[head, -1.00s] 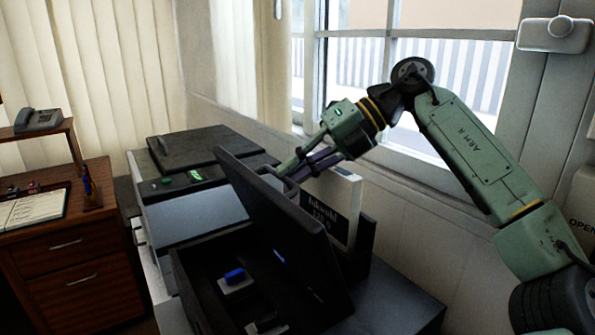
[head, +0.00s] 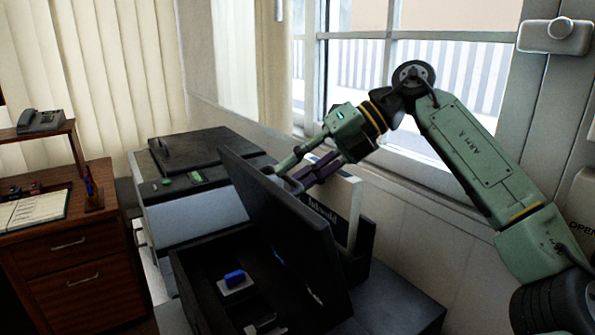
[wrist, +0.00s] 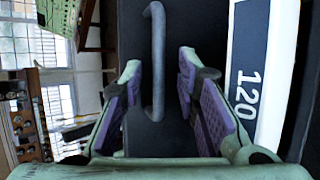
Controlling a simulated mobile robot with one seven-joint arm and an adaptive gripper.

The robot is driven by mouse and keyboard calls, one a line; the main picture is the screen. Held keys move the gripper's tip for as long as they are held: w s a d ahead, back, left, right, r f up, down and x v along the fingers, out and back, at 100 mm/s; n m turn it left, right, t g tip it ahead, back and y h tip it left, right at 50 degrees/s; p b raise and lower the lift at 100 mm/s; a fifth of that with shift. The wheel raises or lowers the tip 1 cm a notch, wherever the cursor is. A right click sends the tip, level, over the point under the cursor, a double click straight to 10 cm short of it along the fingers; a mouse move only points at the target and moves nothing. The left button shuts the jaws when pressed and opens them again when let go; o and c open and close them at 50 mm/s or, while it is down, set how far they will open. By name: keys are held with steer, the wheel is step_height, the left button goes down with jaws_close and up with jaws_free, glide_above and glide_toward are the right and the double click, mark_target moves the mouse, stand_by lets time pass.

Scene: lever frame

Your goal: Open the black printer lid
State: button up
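A black lid (head: 270,215) stands raised and tilted on the black open box (head: 195,290) in the foreground of the head view. A grey bar handle (wrist: 155,65) is on the lid's outer face and runs upright in the wrist view. My gripper (wrist: 157,85) is open, with its purple-padded fingers on either side of the handle and visible gaps to it. In the head view my gripper (head: 288,177) is behind the lid's upper part, which partly hides its tips. Another black lid (head: 205,148), with a handle, lies flat on the grey machine behind.
A white package (head: 345,205) with a dark label stands close behind the raised lid; it also shows in the wrist view (wrist: 262,70). A blue button-like piece (head: 235,277) is inside the box. The window and wall are close behind my arm.

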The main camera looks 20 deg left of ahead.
step_height(320, 180, up, 10)
stand_by(0.6)
steer(key=shift+c, duration=0.5)
